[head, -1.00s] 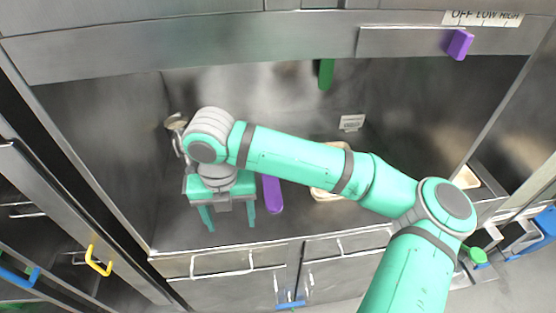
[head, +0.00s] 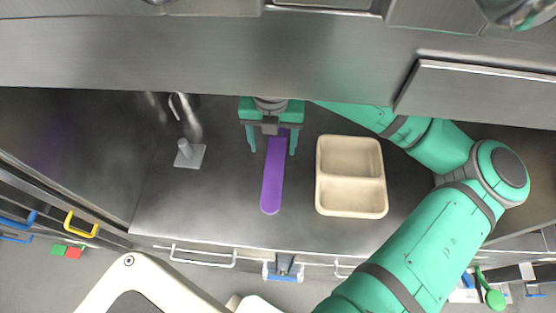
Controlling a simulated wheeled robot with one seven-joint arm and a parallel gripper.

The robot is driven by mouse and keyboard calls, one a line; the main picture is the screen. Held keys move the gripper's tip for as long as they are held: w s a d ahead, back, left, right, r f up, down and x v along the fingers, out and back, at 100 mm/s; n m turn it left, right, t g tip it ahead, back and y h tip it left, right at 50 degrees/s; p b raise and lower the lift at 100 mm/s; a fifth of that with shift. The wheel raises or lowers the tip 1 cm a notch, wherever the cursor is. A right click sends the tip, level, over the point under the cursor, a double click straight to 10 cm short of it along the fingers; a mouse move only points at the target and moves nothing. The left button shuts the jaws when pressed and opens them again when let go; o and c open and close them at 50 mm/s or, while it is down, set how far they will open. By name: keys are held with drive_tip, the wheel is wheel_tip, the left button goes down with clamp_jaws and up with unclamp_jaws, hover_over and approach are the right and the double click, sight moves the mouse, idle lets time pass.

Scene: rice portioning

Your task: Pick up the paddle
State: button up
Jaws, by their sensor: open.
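The purple paddle (head: 272,180) lies flat and lengthwise on the dark metal counter, its near rounded end toward the counter's front edge. My gripper (head: 272,148) is open over the paddle's far part, with one green finger on each side of it in the picture. The gripper body hides the paddle's far end. I cannot tell how high the fingertips are above the counter.
A beige two-compartment tray (head: 351,211) stands just right of the paddle. A small metal stand (head: 190,157) is to the left. A metal hood (head: 200,50) overhangs the back. Drawers with handles (head: 203,260) line the counter front.

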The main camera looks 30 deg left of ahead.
sight(275, 166)
wheel_tip(275, 166, down, 3)
drive_tip(key=shift+f, duration=0.15)
drive_tip(key=shift+s+d+f, duration=0.1)
drive_tip(key=shift+d+f, duration=0.05)
drive_tip(key=shift+f, duration=1.1)
drive_tip(key=shift+s+d+f, duration=0.1)
drive_tip(key=shift+f, duration=1.1)
drive_tip(key=c, duration=1.2)
